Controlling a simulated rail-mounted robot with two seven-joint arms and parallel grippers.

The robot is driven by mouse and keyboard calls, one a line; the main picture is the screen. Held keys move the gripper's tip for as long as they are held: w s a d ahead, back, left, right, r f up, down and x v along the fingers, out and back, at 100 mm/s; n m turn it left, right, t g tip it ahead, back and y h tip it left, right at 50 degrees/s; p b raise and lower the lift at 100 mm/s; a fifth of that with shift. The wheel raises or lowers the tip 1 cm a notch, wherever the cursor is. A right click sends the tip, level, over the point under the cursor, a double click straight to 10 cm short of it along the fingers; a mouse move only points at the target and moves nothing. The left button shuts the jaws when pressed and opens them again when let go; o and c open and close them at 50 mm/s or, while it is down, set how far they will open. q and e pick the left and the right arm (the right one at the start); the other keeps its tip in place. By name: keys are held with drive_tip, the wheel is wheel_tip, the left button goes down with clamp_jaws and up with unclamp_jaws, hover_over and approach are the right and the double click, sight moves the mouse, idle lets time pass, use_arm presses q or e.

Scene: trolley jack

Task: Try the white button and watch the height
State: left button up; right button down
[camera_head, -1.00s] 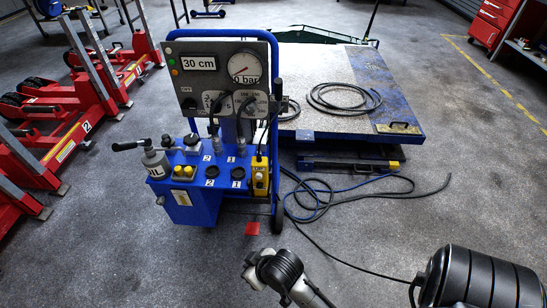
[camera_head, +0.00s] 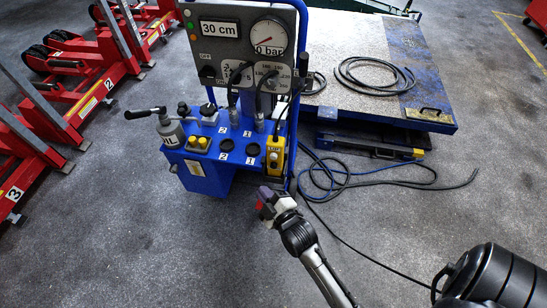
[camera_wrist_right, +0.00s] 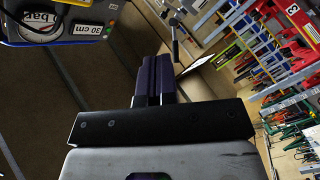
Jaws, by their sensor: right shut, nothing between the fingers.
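The blue control trolley (camera_head: 205,172) stands left of centre in the head view. Its height display (camera_head: 219,29) reads 30 cm, and the round gauge (camera_head: 269,37) beside it reads 0 bar. My left gripper is not in view.
A lift platform (camera_head: 365,45) with a coiled hose stands behind, to the right. Loose hoses (camera_head: 400,178) lie on the floor right of the trolley. Red jacks (camera_head: 70,90) stand at the left. The floor at front left is clear.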

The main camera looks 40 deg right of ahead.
sight(273, 157)
drive_tip(key=shift+d, duration=0.1)
idle(0.3)
drive_tip(key=w+d+b, duration=0.2)
drive_tip(key=w+d, duration=0.3)
drive_tip(key=d, duration=0.2)
idle(0.4)
drive_tip(key=shift+d, duration=0.1)
idle(0.4)
idle(0.8)
idle(0.6)
drive_tip(key=shift+w+d, duration=0.1)
